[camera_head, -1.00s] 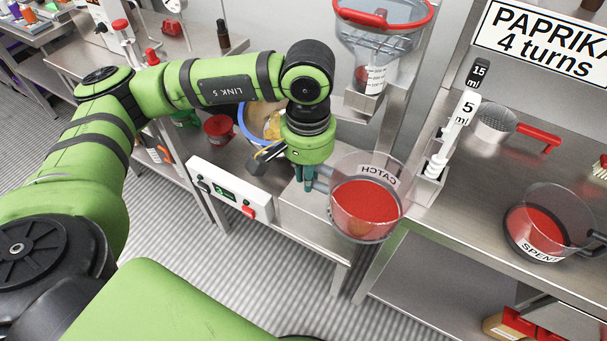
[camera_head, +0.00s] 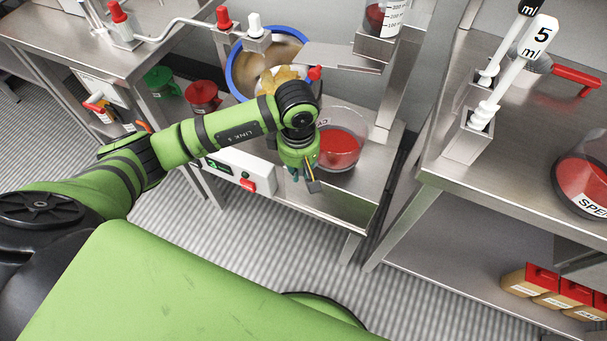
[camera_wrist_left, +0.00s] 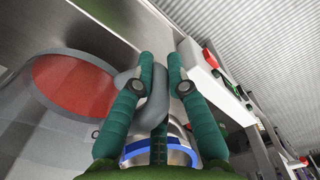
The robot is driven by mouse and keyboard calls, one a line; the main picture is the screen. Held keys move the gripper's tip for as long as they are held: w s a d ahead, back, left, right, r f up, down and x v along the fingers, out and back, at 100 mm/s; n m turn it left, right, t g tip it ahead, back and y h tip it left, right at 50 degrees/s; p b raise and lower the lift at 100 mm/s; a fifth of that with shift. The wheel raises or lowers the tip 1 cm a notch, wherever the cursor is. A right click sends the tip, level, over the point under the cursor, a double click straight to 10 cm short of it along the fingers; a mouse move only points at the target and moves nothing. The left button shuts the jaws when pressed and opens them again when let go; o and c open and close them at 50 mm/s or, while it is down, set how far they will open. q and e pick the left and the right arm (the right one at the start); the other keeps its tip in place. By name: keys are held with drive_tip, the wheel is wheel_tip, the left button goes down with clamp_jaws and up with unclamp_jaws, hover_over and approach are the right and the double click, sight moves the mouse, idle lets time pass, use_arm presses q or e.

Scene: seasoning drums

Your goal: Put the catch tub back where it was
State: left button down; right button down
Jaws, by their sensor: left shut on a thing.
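The catch tub (camera_head: 343,150) is a clear round tub with red powder in it, over the right part of the low steel bench (camera_head: 352,206). In the left wrist view, the tub (camera_wrist_left: 40,120) is at the left, with red powder (camera_wrist_left: 75,88) inside. My left gripper (camera_head: 298,172) is at the tub's near left side. In the wrist view, the green fingers of this gripper (camera_wrist_left: 160,75) are shut on the tub's grey loop handle (camera_wrist_left: 152,102). I cannot tell whether the tub's base touches the bench. My right gripper is not in view.
A blue-rimmed drum (camera_head: 236,75) stands behind my left arm. A metal chute (camera_head: 345,57) and a measuring container (camera_head: 385,18) are above and behind the tub. A control box (camera_head: 240,176) is on the bench front. The SPENT pan (camera_head: 583,178) is on the right counter.

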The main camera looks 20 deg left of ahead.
use_arm(q)
wheel_tip(320, 180, down, 4)
drive_tip(key=shift+r, duration=0.1)
drive_tip(key=shift+f, duration=0.2)
drive_tip(key=c, duration=1.2)
unclamp_jaws()
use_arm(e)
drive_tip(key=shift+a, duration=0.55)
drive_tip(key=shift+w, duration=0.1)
use_arm(q)
drive_tip(key=shift+r, duration=0.2)
wheel_tip(320, 180, up, 12)
drive_tip(key=shift+s+f+b, duration=0.1)
drive_tip(key=shift+s+b, duration=0.05)
drive_tip(key=shift+b, duration=0.2)
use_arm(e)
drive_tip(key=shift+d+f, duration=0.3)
